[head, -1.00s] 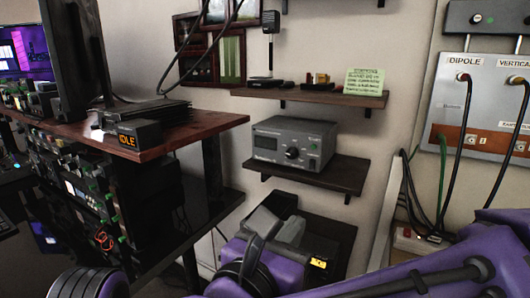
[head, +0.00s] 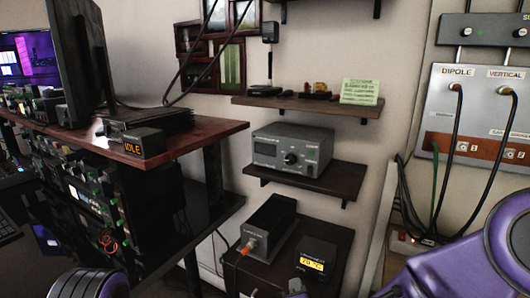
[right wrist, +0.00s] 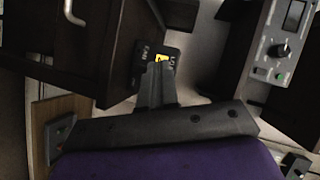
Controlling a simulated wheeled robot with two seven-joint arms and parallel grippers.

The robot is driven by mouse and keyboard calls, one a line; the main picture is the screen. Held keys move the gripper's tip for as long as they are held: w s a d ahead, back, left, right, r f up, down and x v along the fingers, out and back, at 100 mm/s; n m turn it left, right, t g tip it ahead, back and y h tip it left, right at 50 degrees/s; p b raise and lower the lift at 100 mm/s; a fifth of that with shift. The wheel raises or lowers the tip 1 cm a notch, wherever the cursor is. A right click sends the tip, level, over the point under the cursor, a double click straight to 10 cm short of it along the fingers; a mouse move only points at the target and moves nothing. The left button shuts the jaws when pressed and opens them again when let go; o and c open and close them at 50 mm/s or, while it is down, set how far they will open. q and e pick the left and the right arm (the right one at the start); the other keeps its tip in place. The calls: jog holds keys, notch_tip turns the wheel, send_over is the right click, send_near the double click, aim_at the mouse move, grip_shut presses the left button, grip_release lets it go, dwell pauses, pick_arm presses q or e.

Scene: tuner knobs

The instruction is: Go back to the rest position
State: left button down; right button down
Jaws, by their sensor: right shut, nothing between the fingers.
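The grey tuner (head: 290,148) with its dark round knob (head: 291,159) stands on the middle wall shelf. In the right wrist view the tuner (right wrist: 284,75) is at the upper right, with its knob (right wrist: 279,50) and a green button. My right gripper (right wrist: 157,72) is shut and empty, its fingers in front of a small box with a yellow display, well apart from the tuner. In the head view my purple right arm fills the lower right corner; I cannot clearly make out its fingers there. Part of my left arm shows at the bottom left; its gripper is out of view.
A low dark stand holds a dark box (head: 268,226) with an orange connector and the display box (head: 315,261). A desk (head: 190,135) with a monitor and radio gear is on the left. A cabled antenna panel (head: 472,115) hangs at the right.

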jog(key=s+d+f+n+g+p, duration=0.1)
jog(key=s+d+f+n+g, duration=0.1)
jog(key=s+d+f, duration=0.3)
jog(key=s+d+f+n+g, duration=0.2)
jog(key=d+f, duration=0.1)
jog(key=f, duration=0.4)
jog(key=s+d+f+n+g+p, duration=0.1)
jog(key=s+d+f+n+g, duration=0.1)
jog(key=s+d+f+n, duration=0.3)
jog(key=s+d+f+g+h, duration=0.1)
jog(key=s+d+f+g, duration=0.1)
jog(key=s, duration=0.3)
jog(key=s+d+f+g+h+p, duration=0.1)
jog(key=s+d+f, duration=0.2)
jog(key=s, duration=0.3)
jog(key=s+d+f+m+g+h+p, duration=0.1)
jog(key=s+d+f+g, duration=0.1)
jog(key=s+d, duration=0.3)
jog(key=shift+s+f+g, duration=0.3)
jog(key=shift+s+f, duration=0.15)
jog(key=shift+f, duration=0.25)
jog(key=shift+d, duration=0.1)
